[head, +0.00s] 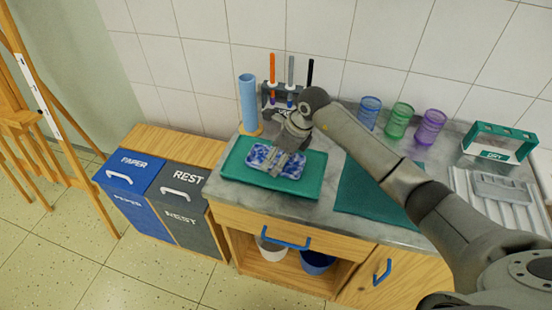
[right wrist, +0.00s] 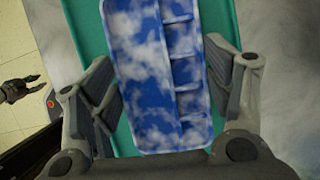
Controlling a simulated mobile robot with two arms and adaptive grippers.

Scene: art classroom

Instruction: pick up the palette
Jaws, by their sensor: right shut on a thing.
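The palette (head: 262,153) is a blue and white marbled slab with compartments along one side, seen closely in the right wrist view (right wrist: 145,75). It is at the green tray (head: 307,186) on the counter; I cannot tell if it touches the tray or is just above it. My right gripper (head: 284,163) is shut on the palette, one finger at each long side in the right wrist view (right wrist: 160,70). My left gripper (right wrist: 18,88) shows small and dark at the left of the right wrist view, away from the palette; its opening is unclear.
Behind the tray stand a blue cylinder (head: 248,103) and a brush rack (head: 268,93). Blue (head: 369,113), green (head: 399,121) and purple (head: 430,128) cups stand at the back. A green mat (head: 358,190) lies right of the tray. Two bins (head: 180,205) stand left of the counter.

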